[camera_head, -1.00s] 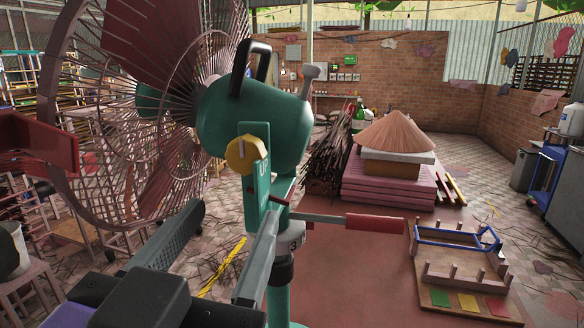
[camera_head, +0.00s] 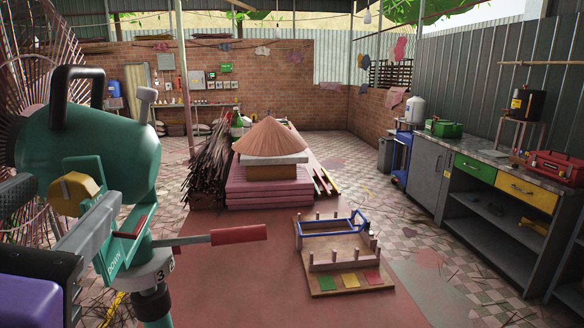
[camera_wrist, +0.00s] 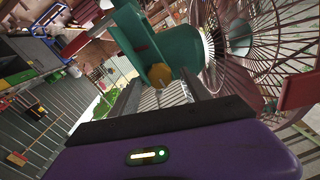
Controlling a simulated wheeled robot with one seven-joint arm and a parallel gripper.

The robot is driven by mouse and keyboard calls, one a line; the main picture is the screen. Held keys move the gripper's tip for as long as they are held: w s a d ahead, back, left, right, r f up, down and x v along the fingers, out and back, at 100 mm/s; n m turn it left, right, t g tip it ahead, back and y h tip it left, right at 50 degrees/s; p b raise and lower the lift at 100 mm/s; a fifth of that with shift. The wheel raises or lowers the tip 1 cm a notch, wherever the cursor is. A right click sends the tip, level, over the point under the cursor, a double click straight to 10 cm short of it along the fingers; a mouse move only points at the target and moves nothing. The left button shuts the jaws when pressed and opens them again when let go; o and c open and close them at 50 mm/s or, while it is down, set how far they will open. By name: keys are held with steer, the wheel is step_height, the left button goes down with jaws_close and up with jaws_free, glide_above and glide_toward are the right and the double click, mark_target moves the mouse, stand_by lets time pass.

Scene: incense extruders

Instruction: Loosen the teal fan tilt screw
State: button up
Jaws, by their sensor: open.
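The teal fan (camera_head: 95,150) stands at the left in the head view, its wire cage cut by the edge. Its yellow tilt screw knob (camera_head: 76,186) is on the side of the teal bracket, partly hidden by a gripper finger. The bracket plate (camera_head: 115,256) reads "DOWN". My gripper (camera_head: 70,202) is open at the knob. In the wrist view the knob (camera_wrist: 160,75) shows between the two fingertips of my gripper (camera_wrist: 160,84); I cannot tell whether they touch it.
A red-handled lever (camera_head: 238,235) sticks out right from the fan post. A wooden rack with a blue frame (camera_head: 312,258) lies on the floor. Pink stacked boards (camera_head: 255,190) stand beyond it. A workbench (camera_head: 480,165) lines the right wall.

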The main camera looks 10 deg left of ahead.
steer(key=shift+w, duration=0.3)
jaws_close()
